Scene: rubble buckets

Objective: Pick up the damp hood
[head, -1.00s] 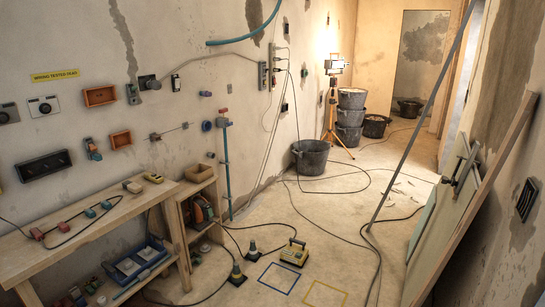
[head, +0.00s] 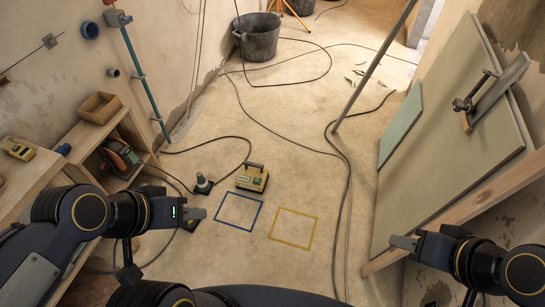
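No label names the damp hood. A small dark cone-shaped hood with a grey top (head: 203,182) stands on the floor left of centre in the head view. A second similar cone seen earlier is now mostly hidden behind my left gripper (head: 196,213), with only a dark edge showing. My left gripper is in front of and below the visible cone in the picture, apart from it. My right gripper (head: 402,242) is at the right, in front of the leaning boards, with nothing seen in it. Both are seen side-on, so their finger gaps do not show.
A yellow device with a handle (head: 252,178) stands right of the cone. A blue square (head: 239,211) and a yellow square (head: 293,228) mark the floor. Cables (head: 345,190) cross the floor. Leaning boards (head: 455,130) stand right, a workbench (head: 22,185) left, a black bucket (head: 257,40) behind.

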